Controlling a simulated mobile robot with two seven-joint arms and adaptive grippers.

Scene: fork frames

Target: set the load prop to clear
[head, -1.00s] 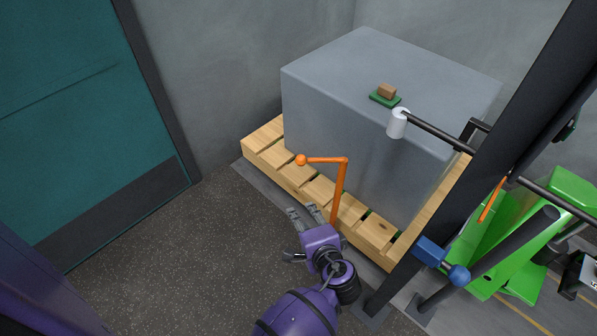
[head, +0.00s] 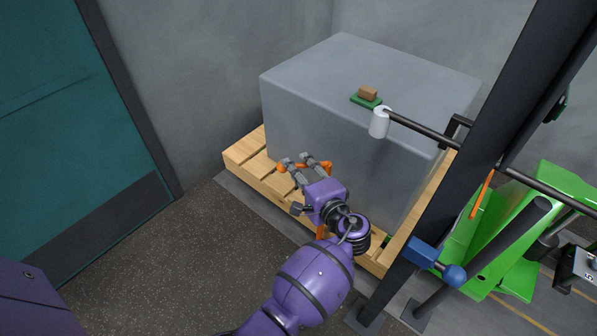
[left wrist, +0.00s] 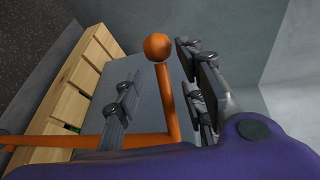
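An orange bent bar with a ball end (head: 326,166), which looks like the load prop, stands in front of the grey block. Its upright is mostly hidden behind my left gripper (head: 299,163). In the left wrist view its ball (left wrist: 157,46) and the arm below it (left wrist: 168,102) lie between the fingers of my left gripper (left wrist: 158,85). The fingers are open, one on each side, with gaps visible. My right gripper is in neither view.
The large grey block (head: 340,95) sits on a wooden pallet (head: 245,160). A dark post (head: 470,150) carries a blue lever with a ball (head: 455,275) and a black bar with a white end (head: 380,123). Green machinery (head: 500,260) stands right. Floor at left is clear.

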